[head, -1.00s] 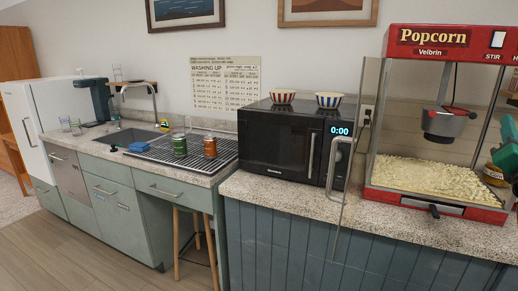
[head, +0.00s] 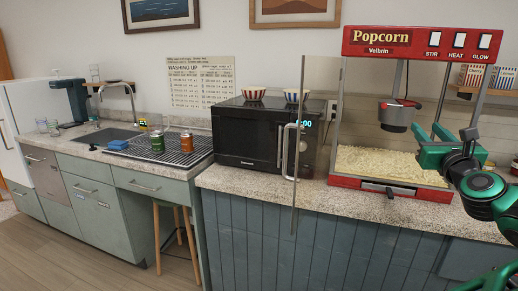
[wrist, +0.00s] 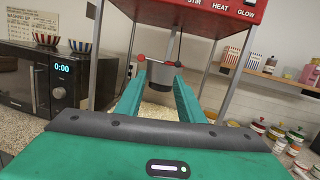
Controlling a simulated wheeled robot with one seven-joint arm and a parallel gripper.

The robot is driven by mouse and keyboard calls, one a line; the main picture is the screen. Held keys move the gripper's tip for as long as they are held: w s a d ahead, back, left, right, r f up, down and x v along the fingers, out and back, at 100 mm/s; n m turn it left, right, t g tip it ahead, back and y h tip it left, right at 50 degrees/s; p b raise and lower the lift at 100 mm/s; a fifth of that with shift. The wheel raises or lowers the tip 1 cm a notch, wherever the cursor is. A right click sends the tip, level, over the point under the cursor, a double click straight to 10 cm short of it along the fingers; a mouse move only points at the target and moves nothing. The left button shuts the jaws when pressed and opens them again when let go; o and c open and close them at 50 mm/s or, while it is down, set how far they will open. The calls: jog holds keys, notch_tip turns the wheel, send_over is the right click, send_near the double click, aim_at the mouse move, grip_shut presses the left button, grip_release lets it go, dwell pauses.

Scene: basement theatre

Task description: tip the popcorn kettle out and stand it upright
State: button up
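The popcorn kettle (head: 397,116) is a grey metal pot hanging inside the red popcorn machine (head: 376,40), above a bed of popcorn (head: 385,163). It looks about upright; its contents are hidden. In the wrist view the kettle (wrist: 160,73) shows just beyond my fingertips, with a small red knob at either side. My gripper (head: 431,134) is at the front right of the machine. In the wrist view my gripper (wrist: 159,82) has its two green fingers apart with nothing held between them. I cannot tell whether they touch the kettle.
The machine's glass door (head: 318,130) stands open at its left, in front of the black microwave (head: 262,135). Two striped bowls (head: 253,93) sit on the microwave. Jars (wrist: 275,133) crowd the right in the wrist view. The speckled counter front (head: 250,178) is clear.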

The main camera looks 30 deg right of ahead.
jog(key=w+a+f+n+g+y, duration=0.2)
jog(key=w+a+f+n+y, duration=0.4)
jog(key=a+f+n, duration=0.3)
jog(key=w+a+f+n+g+y, duration=0.1)
jog(key=w+a+f+n+y, duration=0.55)
jog(key=a+n, duration=0.35)
jog(key=s+a+f+n+g+y, duration=0.1)
jog(key=s+a+f+n+g, duration=0.7)
jog(key=n, duration=0.5)
jog(key=shift+a+f+n+g, duration=0.3)
jog(key=shift+a+f+n, duration=0.15)
jog(key=shift+a, duration=0.4)
jog(key=s+a+n+g, duration=0.1)
jog(key=s+n+g, duration=0.1)
jog(key=s, duration=0.1)
jog(key=s+a+n, duration=0.1)
jog(key=s, duration=0.1)
jog(key=shift+s+a+f+n+g+y, duration=0.1)
jog(key=shift+a+f+n+g+y, duration=0.15)
jog(key=shift+a+n+g, duration=0.15)
jog(key=shift+c, duration=0.4)
jog(key=shift+s+a+r+n+g, duration=0.1)
jog(key=shift+s+a+n+g, duration=0.15)
jog(key=shift+s+g, duration=0.1)
grip_shut()
jog(key=shift+d, duration=0.1)
